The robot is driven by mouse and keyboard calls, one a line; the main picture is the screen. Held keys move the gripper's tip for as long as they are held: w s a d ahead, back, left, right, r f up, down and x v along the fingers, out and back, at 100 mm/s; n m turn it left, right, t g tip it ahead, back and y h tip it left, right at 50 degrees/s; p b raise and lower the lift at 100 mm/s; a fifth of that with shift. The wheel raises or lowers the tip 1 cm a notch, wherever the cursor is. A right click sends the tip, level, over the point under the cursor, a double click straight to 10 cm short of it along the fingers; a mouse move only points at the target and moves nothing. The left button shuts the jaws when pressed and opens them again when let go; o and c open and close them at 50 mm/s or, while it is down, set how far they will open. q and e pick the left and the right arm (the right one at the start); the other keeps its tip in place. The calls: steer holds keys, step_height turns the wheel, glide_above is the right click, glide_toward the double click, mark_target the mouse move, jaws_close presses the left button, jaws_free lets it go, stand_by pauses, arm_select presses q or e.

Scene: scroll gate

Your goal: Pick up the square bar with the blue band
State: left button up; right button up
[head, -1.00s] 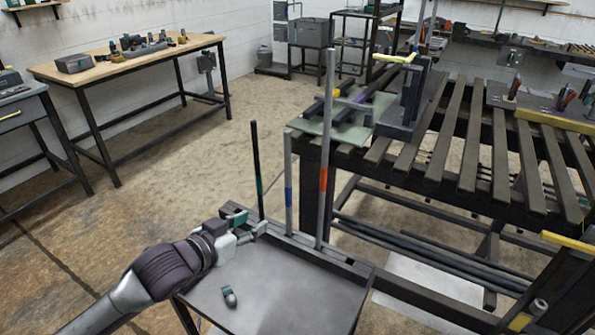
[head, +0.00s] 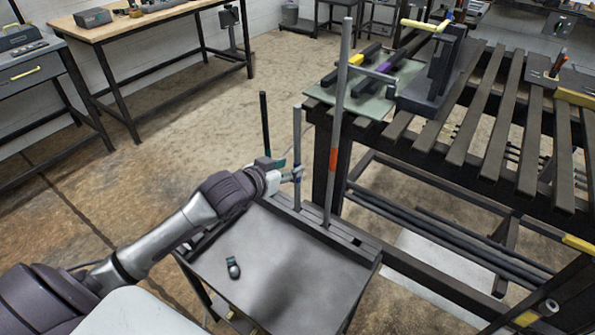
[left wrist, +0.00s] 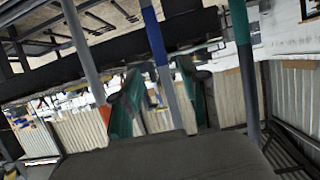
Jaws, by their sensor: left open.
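The square bar with the blue band (head: 297,125) stands upright in the slotted rack at the back of the grey cart. In the left wrist view the bar (left wrist: 165,85) and its blue band pass between the teal-padded fingers. My left gripper (head: 292,171) is at the height of the band, open, with the fingers on either side of the bar. I cannot tell whether a pad touches it. My right gripper is not in view.
A taller bar with an orange band (head: 333,155) stands to the right, and a dark bar with a teal band (head: 265,125) to the left, both close to the gripper. The cart top (head: 285,270) holds a small dark item (head: 233,268). A slatted table (head: 440,130) stands behind.

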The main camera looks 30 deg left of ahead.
mark_target(296, 163)
arm_select(q)
steer(key=x, duration=0.5)
steer(key=shift+w+a, duration=0.1)
jaws_close()
steer(key=shift+r, duration=0.15)
